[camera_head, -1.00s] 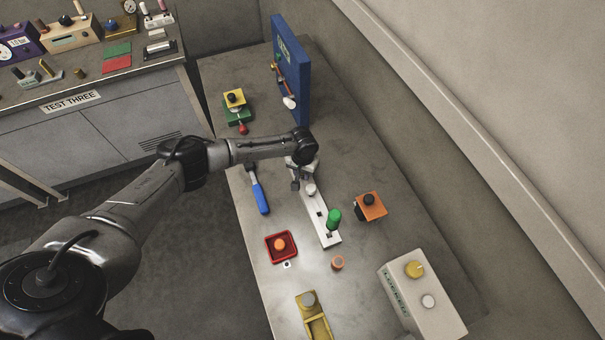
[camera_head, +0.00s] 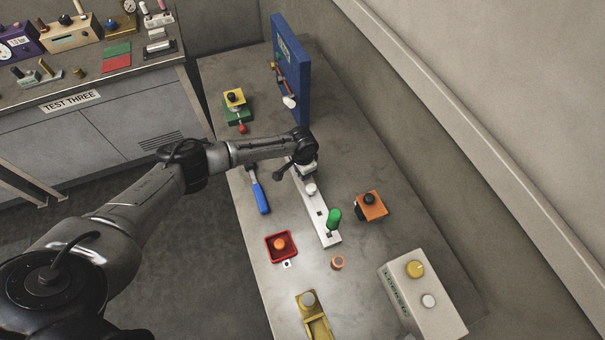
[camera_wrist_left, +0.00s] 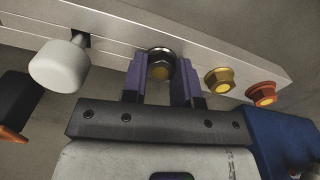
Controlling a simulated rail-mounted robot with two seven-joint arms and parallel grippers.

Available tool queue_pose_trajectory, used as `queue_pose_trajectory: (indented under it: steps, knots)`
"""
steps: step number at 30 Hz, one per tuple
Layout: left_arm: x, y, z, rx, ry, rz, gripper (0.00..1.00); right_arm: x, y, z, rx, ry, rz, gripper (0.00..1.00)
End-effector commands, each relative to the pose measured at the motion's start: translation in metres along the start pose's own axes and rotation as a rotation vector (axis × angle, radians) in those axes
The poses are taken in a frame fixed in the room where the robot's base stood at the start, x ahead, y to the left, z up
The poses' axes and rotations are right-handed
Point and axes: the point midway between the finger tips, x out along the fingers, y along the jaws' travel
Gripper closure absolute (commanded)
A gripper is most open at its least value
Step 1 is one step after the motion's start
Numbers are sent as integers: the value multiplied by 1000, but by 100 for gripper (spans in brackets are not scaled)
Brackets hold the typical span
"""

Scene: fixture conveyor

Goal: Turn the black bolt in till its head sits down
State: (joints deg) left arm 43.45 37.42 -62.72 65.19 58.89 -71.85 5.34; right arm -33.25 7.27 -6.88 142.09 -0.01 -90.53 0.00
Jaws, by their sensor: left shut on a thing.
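I cannot tell whether a gap remains under the head. In the head view the same bar (camera_head: 310,203) lies on the table, its far end hidden under my left wrist. The bolt is hidden there. My right gripper is not in view.
A gold bolt (camera_wrist_left: 220,80) and an orange bolt (camera_wrist_left: 262,93) stand on the bar beside my fingers. A white knob (camera_wrist_left: 58,67) is on the other side.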

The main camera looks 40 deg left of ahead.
Motion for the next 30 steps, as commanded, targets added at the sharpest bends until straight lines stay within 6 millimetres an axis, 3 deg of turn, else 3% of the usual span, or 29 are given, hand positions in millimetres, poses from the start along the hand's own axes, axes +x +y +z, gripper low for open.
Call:
queue_pose_trajectory:
  steps: [12,30]
  knots:
    - [2,0,0,527,0,-1,100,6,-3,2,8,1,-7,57]
    - [2,0,1,685,-1,-1,100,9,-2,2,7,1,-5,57]
